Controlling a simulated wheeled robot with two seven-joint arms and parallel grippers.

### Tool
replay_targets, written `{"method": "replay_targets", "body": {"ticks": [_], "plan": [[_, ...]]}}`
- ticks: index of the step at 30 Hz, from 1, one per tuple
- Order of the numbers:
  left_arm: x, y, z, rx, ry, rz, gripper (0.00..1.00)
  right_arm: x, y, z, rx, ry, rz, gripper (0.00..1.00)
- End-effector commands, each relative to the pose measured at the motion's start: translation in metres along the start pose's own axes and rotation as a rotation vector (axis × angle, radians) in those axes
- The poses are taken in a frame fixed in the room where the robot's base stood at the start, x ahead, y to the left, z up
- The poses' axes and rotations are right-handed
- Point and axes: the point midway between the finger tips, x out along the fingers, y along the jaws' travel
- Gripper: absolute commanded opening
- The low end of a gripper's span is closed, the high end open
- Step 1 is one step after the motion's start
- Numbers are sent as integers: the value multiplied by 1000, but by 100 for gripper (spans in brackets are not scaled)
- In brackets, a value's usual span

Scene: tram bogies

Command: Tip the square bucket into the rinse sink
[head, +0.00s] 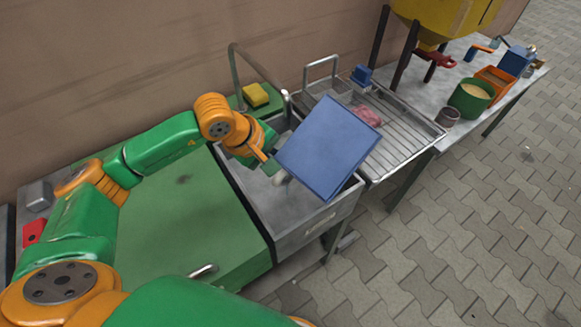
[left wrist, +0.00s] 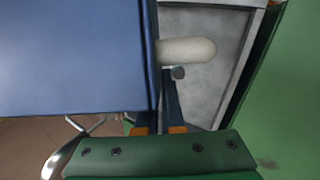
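The square bucket (head: 328,148) is blue and hangs strongly tilted over the rinse sink (head: 318,222), a grey metal basin. A broad flat face of it is turned to the head camera; its inside is hidden. My left gripper (head: 268,157) is at the bucket's left side. In the left wrist view, the bucket (left wrist: 70,60) fills the left, and the gripper's fingers (left wrist: 160,95) close at its edge, seemingly holding it; the exact contact is partly hidden. A pale rounded rod (left wrist: 188,51) juts from beside the bucket over the sink floor. My right gripper is not in view.
A tap (head: 240,75) arches behind the sink, near a yellow sponge (head: 255,95). A wire drying rack (head: 405,135) with a pink cloth-like item (head: 367,115) adjoins on the right. A green worktop (head: 185,215) lies left. A further table holds a green pot (head: 471,98).

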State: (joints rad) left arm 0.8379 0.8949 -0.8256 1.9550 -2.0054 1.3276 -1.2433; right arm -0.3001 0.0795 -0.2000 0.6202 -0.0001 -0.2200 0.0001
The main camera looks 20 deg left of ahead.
Motion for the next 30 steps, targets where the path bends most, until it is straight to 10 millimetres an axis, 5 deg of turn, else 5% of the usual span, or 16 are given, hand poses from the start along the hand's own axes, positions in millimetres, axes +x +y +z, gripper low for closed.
{"method": "replay_targets", "body": {"ticks": [30], "plan": [[4,-3,-7,-25,-49,10,0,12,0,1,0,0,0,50]]}}
